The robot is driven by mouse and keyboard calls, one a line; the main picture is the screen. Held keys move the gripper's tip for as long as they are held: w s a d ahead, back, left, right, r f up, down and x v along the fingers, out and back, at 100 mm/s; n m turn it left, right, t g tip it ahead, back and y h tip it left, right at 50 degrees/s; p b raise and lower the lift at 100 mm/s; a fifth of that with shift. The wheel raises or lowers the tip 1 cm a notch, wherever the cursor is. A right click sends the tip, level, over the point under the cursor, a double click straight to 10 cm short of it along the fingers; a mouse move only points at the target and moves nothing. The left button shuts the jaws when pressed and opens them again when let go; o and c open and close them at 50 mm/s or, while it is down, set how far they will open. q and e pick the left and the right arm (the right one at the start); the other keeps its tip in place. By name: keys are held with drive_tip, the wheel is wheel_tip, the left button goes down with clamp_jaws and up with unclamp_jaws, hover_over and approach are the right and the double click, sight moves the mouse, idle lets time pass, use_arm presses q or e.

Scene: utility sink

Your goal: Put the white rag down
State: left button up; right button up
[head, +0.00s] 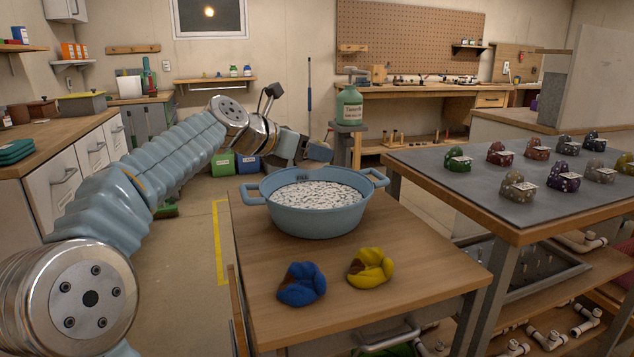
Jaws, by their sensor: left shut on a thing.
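My left gripper (308,147) is beyond the blue basin, above and behind its far rim. It is shut on a small pale thing (319,152), which fits the white rag, though its shape is hard to make out at this distance. The fingers are partly hidden by the wrist. No other white rag shows on the table. A crumpled blue rag (301,284) and a crumpled yellow rag (371,268) lie on the wooden table (420,262) in front of the basin. My right gripper is not in view.
The light blue two-handled basin (313,219) holds white speckled contents. A green pump bottle (349,104) stands behind it. Several patterned lumps with labels sit on the grey-topped table (460,200) at right. The wooden table's front right is bare.

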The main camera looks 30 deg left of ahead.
sight(316, 164)
use_arm(q)
drive_tip(key=w+f, duration=0.1)
drive_tip(key=f, duration=0.1)
drive_tip(key=w+f, duration=0.2)
drive_tip(key=shift+a, duration=0.2)
drive_tip(key=shift+w+f+b, duration=0.15)
drive_tip(key=shift+f+b, duration=0.4)
drive_tip(key=shift+f, duration=0.4)
drive_tip(key=shift+w+f+b, duration=0.15)
drive_tip(key=shift+f+b, duration=0.35)
drive_tip(key=shift+f, duration=0.4)
drive_tip(key=shift+f+b, duration=0.3)
drive_tip(key=shift+f, duration=0.25)
drive_tip(key=o, duration=1.1)
drive_tip(key=shift+c, duration=0.2)
drive_tip(key=shift+r, duration=0.1)
drive_tip(key=shift+r+p, duration=0.3)
drive_tip(key=shift+r, duration=0.05)
drive_tip(key=v, duration=1.2)
drive_tip(key=shift+s+r, duration=0.1)
